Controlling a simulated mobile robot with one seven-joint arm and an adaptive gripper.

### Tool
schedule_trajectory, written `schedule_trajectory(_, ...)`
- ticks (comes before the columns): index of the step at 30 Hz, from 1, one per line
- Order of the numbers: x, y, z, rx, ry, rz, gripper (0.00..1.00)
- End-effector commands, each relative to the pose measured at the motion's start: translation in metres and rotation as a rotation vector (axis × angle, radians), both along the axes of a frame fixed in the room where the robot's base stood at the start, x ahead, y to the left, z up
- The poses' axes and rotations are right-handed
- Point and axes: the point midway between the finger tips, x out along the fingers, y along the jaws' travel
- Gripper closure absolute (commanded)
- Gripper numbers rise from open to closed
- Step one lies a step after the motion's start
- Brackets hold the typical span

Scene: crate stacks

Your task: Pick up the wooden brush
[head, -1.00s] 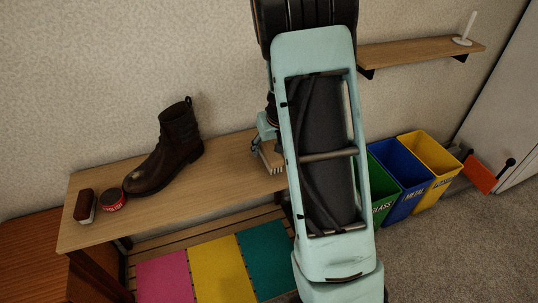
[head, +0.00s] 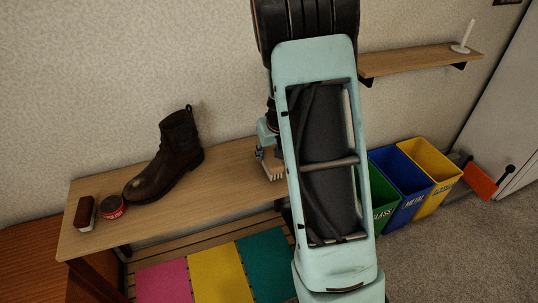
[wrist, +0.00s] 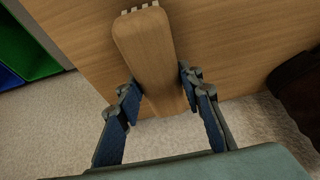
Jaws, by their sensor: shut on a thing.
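The wooden brush (wrist: 146,48) is a pale brown block with light bristle tufts at its far end. In the wrist view it lies between the two blue-padded fingers of my gripper (wrist: 160,84), which are shut on its near part. In the head view the brush (head: 271,168) shows bristles down at the right end of the wooden bench (head: 225,172), under my gripper (head: 267,145). My arm hides part of it. I cannot tell whether the bristles touch the bench top.
A dark boot (head: 172,155), a red tin (head: 113,208) and a dark red-brown brush-like block (head: 85,214) stand on the bench to the left. Green (head: 382,205), blue (head: 407,190) and yellow (head: 432,165) bins stand to the right. A wall shelf (head: 420,58) is above them.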

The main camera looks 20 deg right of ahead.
Motion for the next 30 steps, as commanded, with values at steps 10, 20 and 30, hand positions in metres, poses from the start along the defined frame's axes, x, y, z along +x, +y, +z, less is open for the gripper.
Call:
schedule_trajectory(10, -0.022, 0.005, 0.056, 0.000, -0.004, 0.000, 0.97)
schedule_trajectory(20, -0.076, 0.016, 0.098, 0.001, -0.003, 0.000, 0.97)
schedule_trajectory(30, -0.123, 0.025, 0.118, 0.000, -0.002, 0.001, 0.97)
